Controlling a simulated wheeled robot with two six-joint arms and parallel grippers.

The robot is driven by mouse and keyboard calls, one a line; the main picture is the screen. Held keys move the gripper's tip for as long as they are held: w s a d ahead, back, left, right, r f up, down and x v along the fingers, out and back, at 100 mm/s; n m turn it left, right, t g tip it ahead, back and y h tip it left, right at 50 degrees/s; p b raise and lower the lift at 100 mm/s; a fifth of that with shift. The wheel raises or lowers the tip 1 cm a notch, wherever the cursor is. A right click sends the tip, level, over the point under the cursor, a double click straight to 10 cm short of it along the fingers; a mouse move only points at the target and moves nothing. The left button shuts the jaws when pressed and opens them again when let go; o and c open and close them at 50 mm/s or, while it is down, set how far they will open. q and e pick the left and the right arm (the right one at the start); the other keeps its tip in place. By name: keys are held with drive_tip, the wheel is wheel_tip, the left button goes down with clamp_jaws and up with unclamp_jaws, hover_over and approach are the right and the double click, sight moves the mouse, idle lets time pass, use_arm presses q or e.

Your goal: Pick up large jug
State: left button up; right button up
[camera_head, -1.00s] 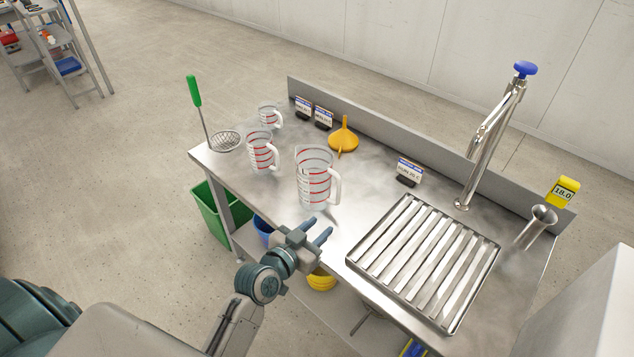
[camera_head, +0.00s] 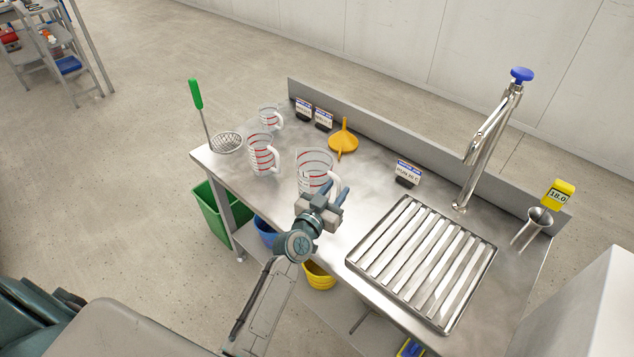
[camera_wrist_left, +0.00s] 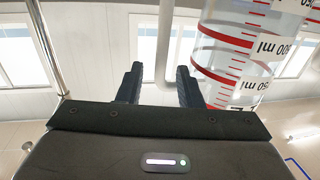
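The large jug (camera_head: 314,161) is clear with red markings and a white handle. It stands upright on the steel bench, the biggest of 3 jugs. My left gripper (camera_head: 335,194) is at its handle side, covering part of the handle and lower body in the head view. In the left wrist view my left gripper (camera_wrist_left: 160,86) is open, its dark fingers apart. A pale bar, seemingly the handle (camera_wrist_left: 165,40), shows between the fingertips; I cannot tell whether they touch it. The jug body (camera_wrist_left: 240,52) is just right of the fingers. My right gripper is not in view.
A medium jug (camera_head: 262,155) and a small jug (camera_head: 270,117) stand to the left. A yellow funnel (camera_head: 343,140) and label signs (camera_head: 407,174) are behind. A slatted drain grate (camera_head: 422,262) and a tap (camera_head: 487,145) lie to the right. A strainer (camera_head: 227,143) is at the left edge.

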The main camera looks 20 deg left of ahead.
use_arm(q)
drive_tip(key=w, duration=0.2)
drive_tip(key=shift+w+d+f, duration=0.1)
drive_tip(key=shift+w+d, duration=0.05)
drive_tip(key=shift+w, duration=0.15)
drive_tip(key=shift+s, duration=0.1)
clamp_jaws()
